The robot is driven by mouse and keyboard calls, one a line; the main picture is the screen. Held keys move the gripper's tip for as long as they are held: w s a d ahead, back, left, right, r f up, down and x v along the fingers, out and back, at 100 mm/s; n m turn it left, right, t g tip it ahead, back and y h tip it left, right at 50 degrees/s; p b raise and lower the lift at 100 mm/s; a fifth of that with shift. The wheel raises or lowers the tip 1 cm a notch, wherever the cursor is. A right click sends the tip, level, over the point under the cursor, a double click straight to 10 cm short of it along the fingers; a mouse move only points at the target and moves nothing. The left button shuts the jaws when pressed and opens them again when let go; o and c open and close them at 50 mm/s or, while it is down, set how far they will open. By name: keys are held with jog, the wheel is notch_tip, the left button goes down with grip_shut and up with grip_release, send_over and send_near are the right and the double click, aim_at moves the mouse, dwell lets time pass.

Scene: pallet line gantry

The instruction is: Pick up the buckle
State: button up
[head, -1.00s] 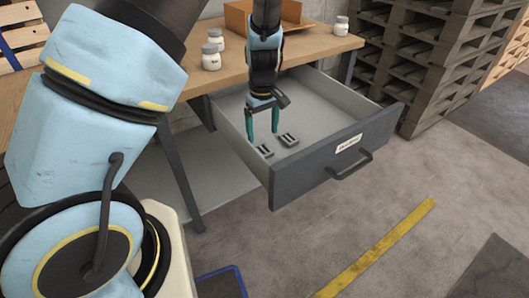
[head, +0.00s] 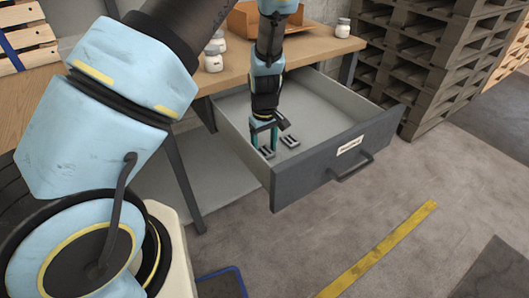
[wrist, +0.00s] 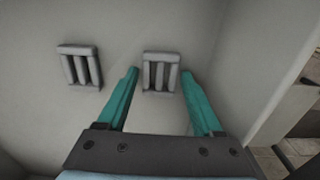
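Two small dark grey slotted buckles lie flat on the drawer floor. One buckle (head: 266,153) is near the drawer's front left corner; the other buckle (head: 290,141) is to its right. My gripper (head: 263,142) points down into the drawer, its teal fingers open at the front left buckle. In the wrist view my open gripper (wrist: 160,74) has one finger on each side of a buckle (wrist: 161,72), with gaps between. The other buckle (wrist: 80,67) lies outside the left finger. Whether the fingertips touch the drawer floor I cannot tell.
The open drawer (head: 325,165) has raised walls close around my gripper and a handle (head: 350,168) in front. Above it, the wooden table (head: 235,72) holds white jars (head: 213,60) and an orange-brown tray (head: 243,22). Stacked pallets (head: 440,60) stand at right. The drawer's back is empty.

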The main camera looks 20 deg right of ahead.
grip_shut()
dwell(0.3)
